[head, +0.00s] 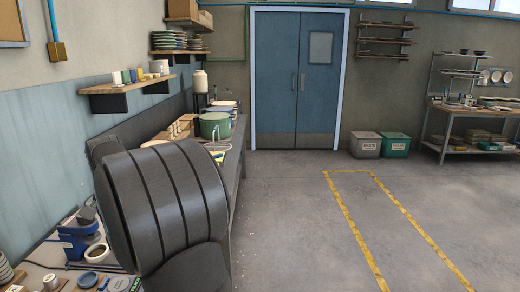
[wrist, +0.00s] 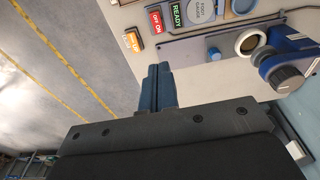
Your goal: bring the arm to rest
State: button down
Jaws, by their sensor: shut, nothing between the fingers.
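My gripper (wrist: 158,70) shows in the wrist view, its two dark blue fingers pressed together with nothing between them. The fingers point up in that picture, over the bench edge, with the floor to the left. In the head view my large dark grey ribbed arm fills the lower left and hides part of the bench; my gripper cannot be seen there.
Farther along stands a green pot (head: 215,125). A wall shelf (head: 127,87) with cups hangs above.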

jog(key=shift+s+r, duration=0.25)
jog(key=shift+r, duration=0.3)
jog(key=shift+s+r, duration=0.2)
jog(key=shift+r, duration=0.35)
